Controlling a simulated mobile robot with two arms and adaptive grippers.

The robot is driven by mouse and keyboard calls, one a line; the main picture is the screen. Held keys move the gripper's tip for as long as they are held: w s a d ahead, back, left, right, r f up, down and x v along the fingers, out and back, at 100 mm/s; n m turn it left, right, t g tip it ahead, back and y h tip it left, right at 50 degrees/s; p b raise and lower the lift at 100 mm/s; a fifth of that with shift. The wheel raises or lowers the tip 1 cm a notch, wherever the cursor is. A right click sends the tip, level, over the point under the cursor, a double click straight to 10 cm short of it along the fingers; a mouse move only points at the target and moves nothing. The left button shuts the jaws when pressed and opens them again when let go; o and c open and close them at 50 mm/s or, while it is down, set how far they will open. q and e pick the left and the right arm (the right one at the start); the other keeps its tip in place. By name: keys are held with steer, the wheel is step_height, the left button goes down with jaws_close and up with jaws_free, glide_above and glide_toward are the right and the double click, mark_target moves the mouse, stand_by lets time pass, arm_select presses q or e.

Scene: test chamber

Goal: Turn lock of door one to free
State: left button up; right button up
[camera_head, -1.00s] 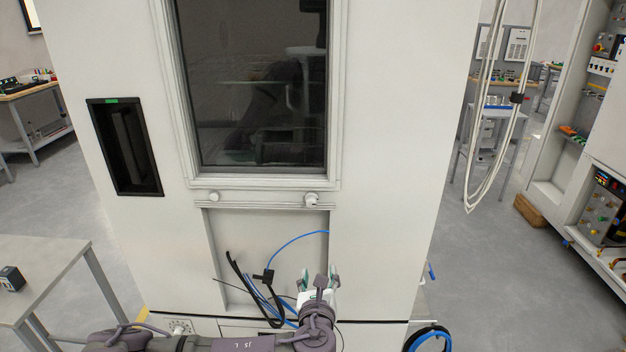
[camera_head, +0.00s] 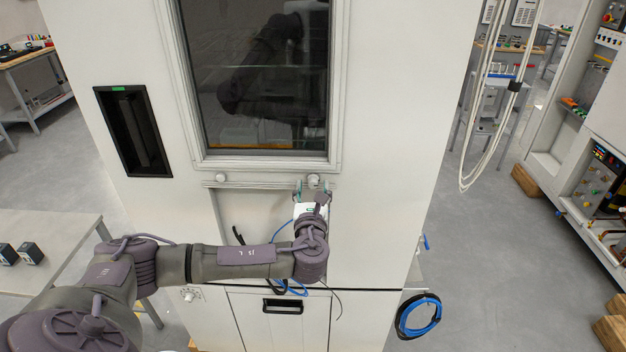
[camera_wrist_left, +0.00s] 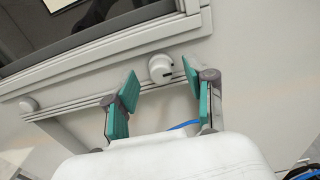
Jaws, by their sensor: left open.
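The large white chamber door has a dark window (camera_head: 255,80) and a recessed black handle (camera_head: 133,130) with a green mark at its left. Below the window a ledge carries a round white knob (camera_head: 313,181) at the right and a smaller white knob (camera_head: 221,178) at the left. Both knobs also show in the left wrist view, the right one (camera_wrist_left: 160,68) and the left one (camera_wrist_left: 28,104). My left gripper (camera_head: 312,191) is open just below the right knob. In the left wrist view its green-padded fingers (camera_wrist_left: 158,95) are apart and empty, with the knob beyond them. My right gripper is not in view.
Blue and black cables hang in the recess below the ledge, partly behind my left arm. A coiled blue hose (camera_head: 418,316) hangs at the lower right. A grey table (camera_head: 50,240) with small black boxes stands at the left.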

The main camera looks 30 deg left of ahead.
arm_select(q)
steer(key=shift+x, duration=0.75)
steer(key=shift+c, duration=0.3)
jaws_close()
